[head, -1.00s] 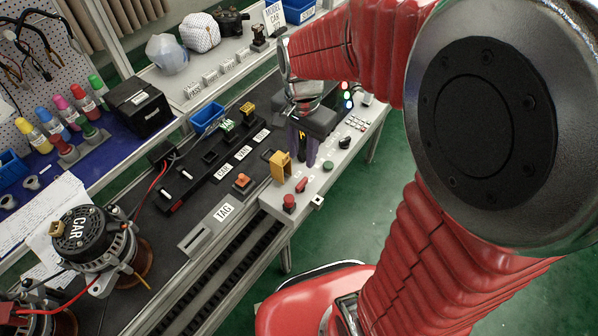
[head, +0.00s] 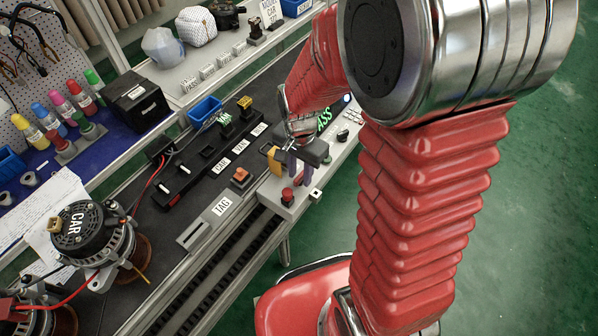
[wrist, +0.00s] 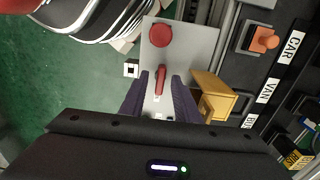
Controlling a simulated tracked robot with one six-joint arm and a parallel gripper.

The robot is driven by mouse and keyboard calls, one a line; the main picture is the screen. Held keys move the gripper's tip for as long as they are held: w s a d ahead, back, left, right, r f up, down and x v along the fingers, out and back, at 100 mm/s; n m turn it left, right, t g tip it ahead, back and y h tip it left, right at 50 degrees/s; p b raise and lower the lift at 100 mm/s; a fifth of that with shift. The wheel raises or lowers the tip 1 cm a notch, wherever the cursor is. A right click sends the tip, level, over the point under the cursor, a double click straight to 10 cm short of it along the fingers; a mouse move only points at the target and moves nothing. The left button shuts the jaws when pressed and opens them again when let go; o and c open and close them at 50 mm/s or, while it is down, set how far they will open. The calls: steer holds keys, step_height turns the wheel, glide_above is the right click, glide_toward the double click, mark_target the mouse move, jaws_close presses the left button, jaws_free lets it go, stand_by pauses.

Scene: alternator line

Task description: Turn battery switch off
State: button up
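A small red lever (wrist: 160,80), which looks like the battery switch, stands on a light grey panel (wrist: 187,45) in the wrist view. It lies roughly along the line from my gripper to the red round button. My gripper (wrist: 161,78) is open, with one purple finger on each side of the lever and a gap to each; I cannot tell how deep the fingers reach. No label of the lever is readable.
The red round button (wrist: 160,35) sits just beyond the lever; it shows in the head view (head: 288,194). A yellow-orange block (wrist: 212,93) stands close to the right finger. Green lit letters (head: 324,121) glow behind my gripper. A CAR alternator (head: 85,230) is at left.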

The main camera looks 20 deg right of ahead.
jaws_close()
stand_by(0.3)
steer(key=shift+a, duration=0.1)
steer(key=shift+n, duration=1.5)
steer(key=n, duration=0.9)
steer(key=shift+n, duration=0.4)
steer(key=n, duration=0.5)
